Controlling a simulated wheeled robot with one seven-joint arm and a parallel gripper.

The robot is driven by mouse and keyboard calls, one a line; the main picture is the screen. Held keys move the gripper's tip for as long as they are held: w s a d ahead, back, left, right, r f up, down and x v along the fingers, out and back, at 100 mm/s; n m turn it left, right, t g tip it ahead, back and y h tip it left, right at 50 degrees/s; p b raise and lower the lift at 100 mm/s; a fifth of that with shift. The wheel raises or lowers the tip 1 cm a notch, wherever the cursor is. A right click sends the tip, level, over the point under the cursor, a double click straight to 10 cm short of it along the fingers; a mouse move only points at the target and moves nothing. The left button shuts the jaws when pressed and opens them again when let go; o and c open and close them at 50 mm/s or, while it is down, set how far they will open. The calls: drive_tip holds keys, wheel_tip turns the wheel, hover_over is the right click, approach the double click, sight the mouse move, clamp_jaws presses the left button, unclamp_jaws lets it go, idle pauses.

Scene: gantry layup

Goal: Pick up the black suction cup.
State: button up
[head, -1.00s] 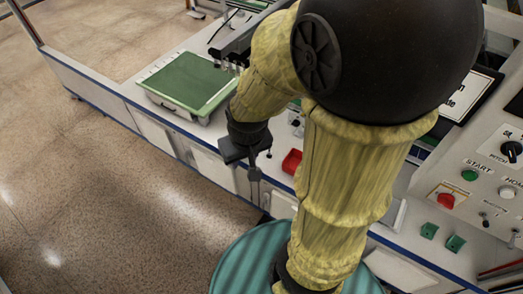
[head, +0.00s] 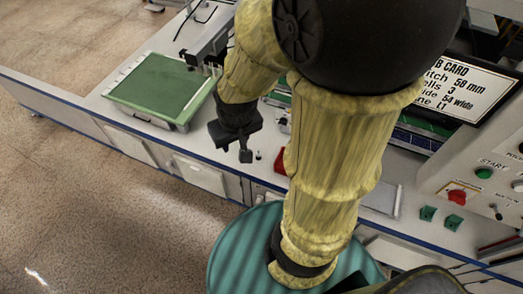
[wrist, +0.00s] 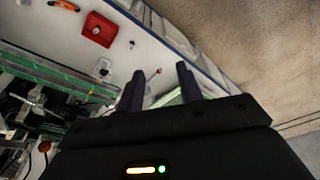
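A small black piece that looks like the suction cup (head: 258,155) stands on the white bench top, just left of the red tray. It also shows in the wrist view as a small dark spot (wrist: 131,44) beside the tray, beyond my fingers. My gripper (head: 233,156) hangs above the bench's front edge, a little left of the black piece and apart from it. In the wrist view my gripper's two dark fingers (wrist: 160,82) are spread, with nothing held between them.
The red tray (head: 280,162) is partly hidden by my arm in the head view. A green mat (head: 160,84) lies at the bench's left. A control panel (head: 478,178) stands at the right. A thin red-tipped stick (wrist: 157,72) shows past my fingers.

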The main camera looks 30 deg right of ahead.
drive_tip(key=shift+w+d, duration=0.15)
drive_tip(key=shift+w, duration=0.05)
drive_tip(key=shift+o, duration=0.6)
drive_tip(key=w+a+f+m+t+h+b, duration=0.1)
drive_tip(key=w+f+m+b, duration=0.1)
drive_tip(key=w+f+b, duration=0.55)
drive_tip(key=w+a+f+m+t+h+b, duration=0.1)
drive_tip(key=w+a+f+m+t+b, duration=0.2)
drive_tip(key=f, duration=0.7)
drive_tip(key=w+f+m+b, duration=0.2)
drive_tip(key=w+f+b, duration=0.1)
drive_tip(key=f+b, duration=0.4)
drive_tip(key=s+d+f+m+h+b, duration=0.1)
drive_tip(key=d+f+m+h+b, duration=0.1)
drive_tip(key=f+h+b, duration=0.4)
drive_tip(key=s+d+f+m+h+b, duration=0.1)
drive_tip(key=d+f+m+h+b, duration=0.2)
drive_tip(key=f, duration=1)
drive_tip(key=h+b, duration=0.3)
drive_tip(key=b, duration=0.2)
drive_tip(key=shift+s+f+m+t+h, duration=0.25)
drive_tip(key=shift+f+m+t+h, duration=0.05)
drive_tip(key=shift+f+m+h, duration=0.1)
